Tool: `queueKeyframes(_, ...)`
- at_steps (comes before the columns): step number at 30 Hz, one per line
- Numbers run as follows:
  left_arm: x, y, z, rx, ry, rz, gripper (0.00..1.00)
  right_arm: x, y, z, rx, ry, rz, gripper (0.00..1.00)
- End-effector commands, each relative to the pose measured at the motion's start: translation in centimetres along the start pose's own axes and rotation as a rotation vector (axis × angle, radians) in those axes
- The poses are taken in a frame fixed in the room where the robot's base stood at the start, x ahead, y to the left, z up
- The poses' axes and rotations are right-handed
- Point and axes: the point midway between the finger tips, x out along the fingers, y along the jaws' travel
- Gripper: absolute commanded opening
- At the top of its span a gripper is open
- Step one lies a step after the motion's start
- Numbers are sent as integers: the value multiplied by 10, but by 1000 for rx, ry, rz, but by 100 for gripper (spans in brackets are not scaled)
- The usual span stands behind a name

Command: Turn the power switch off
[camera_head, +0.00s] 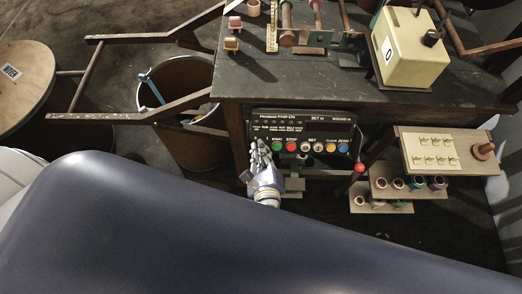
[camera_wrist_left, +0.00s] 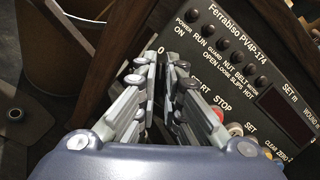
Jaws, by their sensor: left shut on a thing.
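The black control panel (camera_head: 318,122) is fixed on the front of the dark bench and also fills the right of the left wrist view (camera_wrist_left: 222,62). My left gripper (camera_head: 259,150) is at the panel's lower left end. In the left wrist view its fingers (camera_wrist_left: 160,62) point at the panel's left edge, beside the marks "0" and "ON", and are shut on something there. The power switch itself is hidden behind the fingers, so its position cannot be read. My right gripper is not in view.
Right of my gripper sit a green button (camera_head: 277,146), a red STOP button (camera_head: 291,146) and a blue button (camera_head: 343,148). A red knob (camera_head: 360,167) and a stepped rack (camera_head: 408,190) are farther right. A bin (camera_head: 190,150) stands at left.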

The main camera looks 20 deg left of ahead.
Motion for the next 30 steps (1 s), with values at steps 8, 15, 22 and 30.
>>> queueKeyframes(8, 0, 0, 0, -23, 2, 5, 0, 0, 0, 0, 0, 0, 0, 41)
queueKeyframes(15, 0, 0, -1, -24, 2, 5, 0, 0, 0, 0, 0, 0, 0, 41)
queueKeyframes(22, 0, 0, 0, -22, 1, 5, 28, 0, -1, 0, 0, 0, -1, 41)
queueKeyframes(30, -3, 0, 0, -20, 2, 4, 28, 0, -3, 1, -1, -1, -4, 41)
